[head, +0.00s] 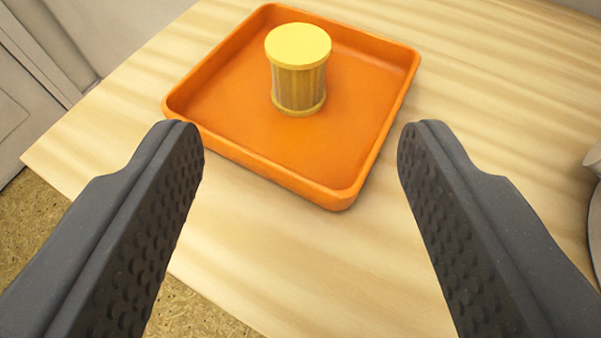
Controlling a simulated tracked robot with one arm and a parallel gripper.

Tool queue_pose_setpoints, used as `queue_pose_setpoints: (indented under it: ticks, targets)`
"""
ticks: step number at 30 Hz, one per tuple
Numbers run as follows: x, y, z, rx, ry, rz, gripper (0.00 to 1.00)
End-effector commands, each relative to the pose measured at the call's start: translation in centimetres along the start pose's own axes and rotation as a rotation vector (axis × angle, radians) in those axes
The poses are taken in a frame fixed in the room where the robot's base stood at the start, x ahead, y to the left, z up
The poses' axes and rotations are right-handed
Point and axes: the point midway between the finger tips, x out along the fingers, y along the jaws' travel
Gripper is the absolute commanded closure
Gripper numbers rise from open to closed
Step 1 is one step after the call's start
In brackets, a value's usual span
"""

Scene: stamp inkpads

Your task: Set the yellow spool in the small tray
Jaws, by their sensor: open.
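The yellow spool (298,68) stands upright inside the orange small tray (340,190), towards its back half. Its top disc is bright yellow, and its middle looks brownish yellow. My gripper (301,145) is open and empty. Its two dark, dimpled fingers are wide apart at the left and right, on the near side of the tray. The spool is beyond the fingertips and apart from them. No finger is seen touching the spool.
The tray sits on a pale wooden table (480,150). The table's edge runs along the left and lower left, with speckled floor (35,225) below. A partly cut-off grey-white object (594,190) is at the right edge.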

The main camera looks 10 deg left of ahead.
Motion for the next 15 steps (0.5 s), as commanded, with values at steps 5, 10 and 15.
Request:
queue_pose_setpoints:
  ticks: [5, 10, 15]
  targets:
    - [-1.04, -0.07, 0.1, 0.001, -0.002, -0.001, 0.46]
    - [-1.18, -0.09, 0.12, 0.0, -0.002, -0.001, 0.46]
    - [-1.25, 0.17, -0.56, -0.007, 0.0, 0.007, 0.46]
